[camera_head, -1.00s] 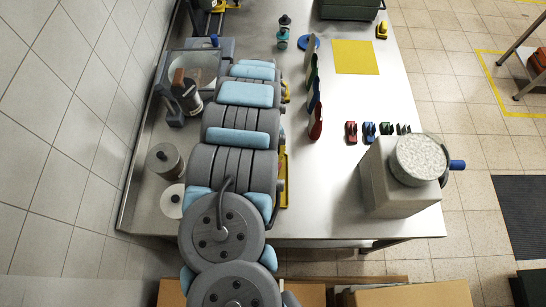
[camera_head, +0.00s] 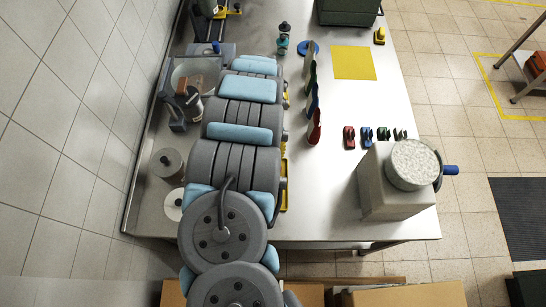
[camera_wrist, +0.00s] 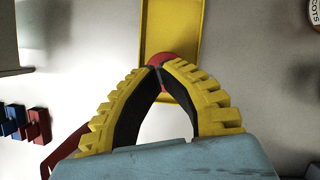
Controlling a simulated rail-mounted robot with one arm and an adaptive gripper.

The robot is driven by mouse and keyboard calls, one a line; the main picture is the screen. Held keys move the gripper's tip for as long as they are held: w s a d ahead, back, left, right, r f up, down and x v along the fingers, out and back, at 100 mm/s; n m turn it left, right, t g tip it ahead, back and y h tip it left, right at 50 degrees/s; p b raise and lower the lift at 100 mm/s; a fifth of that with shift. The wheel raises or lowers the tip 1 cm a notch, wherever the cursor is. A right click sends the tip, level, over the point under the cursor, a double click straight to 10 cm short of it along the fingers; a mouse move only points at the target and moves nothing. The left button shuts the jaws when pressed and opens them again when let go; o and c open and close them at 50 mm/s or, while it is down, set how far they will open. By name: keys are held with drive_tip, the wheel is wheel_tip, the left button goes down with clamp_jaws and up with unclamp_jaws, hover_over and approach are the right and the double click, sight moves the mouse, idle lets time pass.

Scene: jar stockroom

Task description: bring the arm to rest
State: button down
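My arm crosses the left half of the bench (camera_head: 340,215) in the head view and hides my gripper there. In the wrist view my gripper (camera_wrist: 157,67) has its yellow ridged fingers bowed outward, with the tips together and nothing seen between them. A red rounded thing (camera_wrist: 176,58) shows just beyond the tips, over a yellow tray (camera_wrist: 171,20); whether they touch it I cannot tell. Part of a yellow tray (camera_head: 284,185) shows beside my arm in the head view.
A row of upright coloured panels (camera_head: 314,125) stands close right of my arm. A pale block with a speckled round top (camera_head: 414,163), small coloured clips (camera_head: 366,136) and a yellow mat (camera_head: 354,62) lie farther right. Canisters (camera_head: 167,164) stand on the left near the wall.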

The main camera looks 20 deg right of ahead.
drive_tip(key=shift+r+p, duration=0.5)
drive_tip(key=shift+r, duration=0.35)
drive_tip(key=shift+f, duration=0.1)
